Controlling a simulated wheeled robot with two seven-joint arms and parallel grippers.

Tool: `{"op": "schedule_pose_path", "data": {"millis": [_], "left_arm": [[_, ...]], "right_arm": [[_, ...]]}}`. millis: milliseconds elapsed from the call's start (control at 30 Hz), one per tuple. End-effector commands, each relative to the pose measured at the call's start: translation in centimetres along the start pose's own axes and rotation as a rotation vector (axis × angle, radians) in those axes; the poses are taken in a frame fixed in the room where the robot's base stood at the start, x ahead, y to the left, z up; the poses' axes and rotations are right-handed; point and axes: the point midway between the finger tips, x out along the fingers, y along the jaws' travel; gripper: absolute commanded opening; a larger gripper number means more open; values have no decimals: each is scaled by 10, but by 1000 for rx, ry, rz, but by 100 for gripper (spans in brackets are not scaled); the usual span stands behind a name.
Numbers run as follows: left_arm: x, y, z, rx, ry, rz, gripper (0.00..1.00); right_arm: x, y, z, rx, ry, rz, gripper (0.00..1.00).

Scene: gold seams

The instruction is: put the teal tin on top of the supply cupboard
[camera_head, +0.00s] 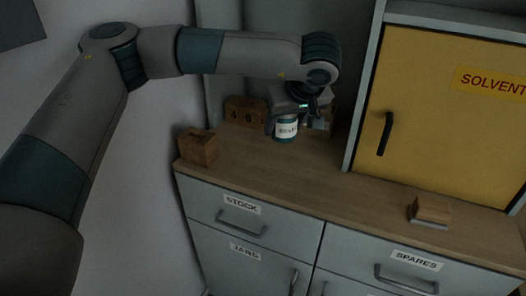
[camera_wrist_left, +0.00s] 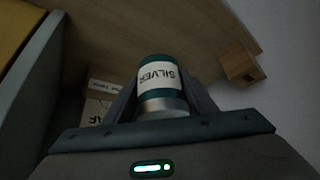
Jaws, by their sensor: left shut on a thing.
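The teal tin (camera_head: 286,128), with a pale label band, is between the fingers of my left gripper (camera_head: 291,112). In the left wrist view the tin (camera_wrist_left: 161,84) shows the word SILVER, and the left gripper (camera_wrist_left: 160,108) has a finger on each side of it. The gripper is shut on the tin, over the back left of the wooden top (camera_head: 300,172). I cannot tell whether the tin touches that top. The wooden top belongs to a grey cupboard (camera_head: 268,232) with drawers and doors marked STOCK, JARS and SPARES. My right gripper is not in view.
A yellow door (camera_head: 440,125) marked SOLVENT stands in a grey frame at the right. A wooden box (camera_head: 197,148) sits at the left end, numbered wooden blocks (camera_head: 243,111) behind, and a wood-and-grey block (camera_head: 430,211) at the front right. The middle of the top is clear.

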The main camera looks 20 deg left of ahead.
Motion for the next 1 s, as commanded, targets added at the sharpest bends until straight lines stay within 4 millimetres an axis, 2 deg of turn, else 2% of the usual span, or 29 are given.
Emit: {"op": "schedule_pose_path", "data": {"millis": [267, 367, 700, 1000], "left_arm": [[1, 0, 1, 0, 0, 0, 23], [7, 0, 5, 2, -1, -1, 23], [46, 0, 30, 0, 0, -1, 23], [53, 0, 34, 0, 1, 1, 23]], "right_arm": [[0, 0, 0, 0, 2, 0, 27], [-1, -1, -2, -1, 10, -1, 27], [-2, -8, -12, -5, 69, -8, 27], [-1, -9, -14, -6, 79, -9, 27]]}}
